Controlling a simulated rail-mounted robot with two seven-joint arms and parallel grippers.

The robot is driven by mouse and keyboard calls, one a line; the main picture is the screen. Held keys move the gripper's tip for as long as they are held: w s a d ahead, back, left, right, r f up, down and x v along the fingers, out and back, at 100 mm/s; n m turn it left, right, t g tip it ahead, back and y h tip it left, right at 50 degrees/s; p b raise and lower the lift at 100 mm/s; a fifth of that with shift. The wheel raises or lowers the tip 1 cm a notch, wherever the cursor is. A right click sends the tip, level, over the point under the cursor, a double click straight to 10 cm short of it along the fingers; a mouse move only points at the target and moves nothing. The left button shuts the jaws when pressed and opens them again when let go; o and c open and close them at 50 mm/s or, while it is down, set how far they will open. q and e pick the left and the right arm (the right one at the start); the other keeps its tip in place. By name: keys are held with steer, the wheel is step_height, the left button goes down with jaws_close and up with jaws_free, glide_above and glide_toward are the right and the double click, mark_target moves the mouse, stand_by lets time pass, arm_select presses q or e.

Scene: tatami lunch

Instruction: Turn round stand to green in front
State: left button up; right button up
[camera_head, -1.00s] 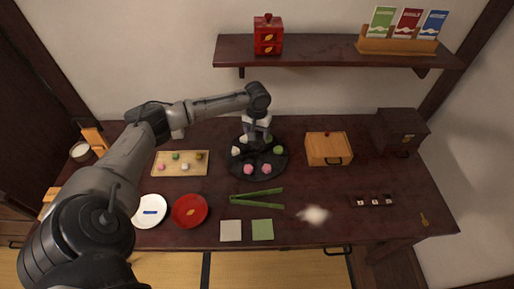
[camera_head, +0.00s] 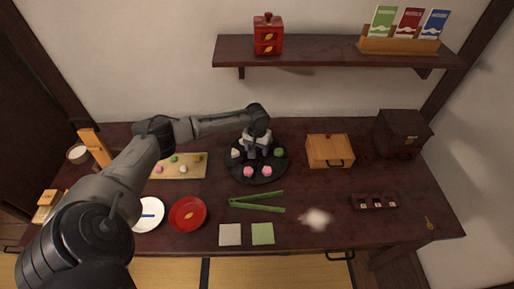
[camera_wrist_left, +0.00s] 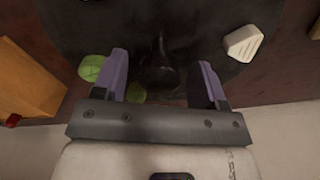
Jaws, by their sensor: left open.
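The round stand (camera_head: 238,172) is a dark disc on the table, holding several sweets near its rim. A green sweet (camera_head: 279,152) sits at its right side, two pink sweets (camera_head: 248,171) at the front, and a white one (camera_head: 236,153) at the left. My left gripper (camera_head: 252,152) reaches down over the stand's middle and back. That view shows a green sweet (camera_wrist_left: 92,68) beside one finger and a white one (camera_wrist_left: 243,42). My right gripper is not seen.
A wooden box (camera_head: 328,150) stands right of the stand, a dark chest (camera_head: 402,133) further right. A sweets board (camera_head: 182,168) lies left. Green tongs (camera_head: 257,202) lie in front. A shelf (camera_head: 335,52) overhangs the back.

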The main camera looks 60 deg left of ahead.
arm_select(q)
jaws_close()
stand_by(0.4)
